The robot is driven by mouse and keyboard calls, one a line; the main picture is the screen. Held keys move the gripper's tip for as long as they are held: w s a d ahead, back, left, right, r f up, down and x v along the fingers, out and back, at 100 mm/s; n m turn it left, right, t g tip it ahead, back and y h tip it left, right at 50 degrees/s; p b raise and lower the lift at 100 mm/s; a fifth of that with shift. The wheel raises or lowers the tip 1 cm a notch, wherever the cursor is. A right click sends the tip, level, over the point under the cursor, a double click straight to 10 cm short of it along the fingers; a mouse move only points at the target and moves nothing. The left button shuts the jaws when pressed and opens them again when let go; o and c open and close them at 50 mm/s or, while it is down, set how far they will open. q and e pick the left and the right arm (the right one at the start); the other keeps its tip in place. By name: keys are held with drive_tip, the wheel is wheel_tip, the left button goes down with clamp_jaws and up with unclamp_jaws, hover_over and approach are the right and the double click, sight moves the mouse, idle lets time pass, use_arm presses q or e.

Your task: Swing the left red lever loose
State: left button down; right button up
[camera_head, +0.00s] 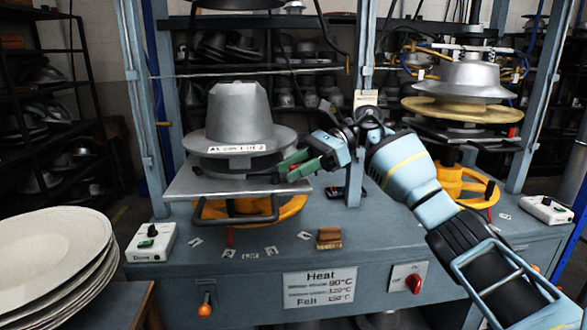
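My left gripper is not in view.
The left press holds a grey metal hat form (237,115) on a flat plate (180,185) with a bar handle. A second press (470,82) stands at the right. Stacked pale felt discs (50,240) fill the lower left. A small wooden block (329,238) lies on the bench front.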

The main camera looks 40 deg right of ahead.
drive_tip(key=v, duration=0.7)
drive_tip(key=shift+d+b, duration=0.3)
drive_tip(key=shift+b, duration=0.1)
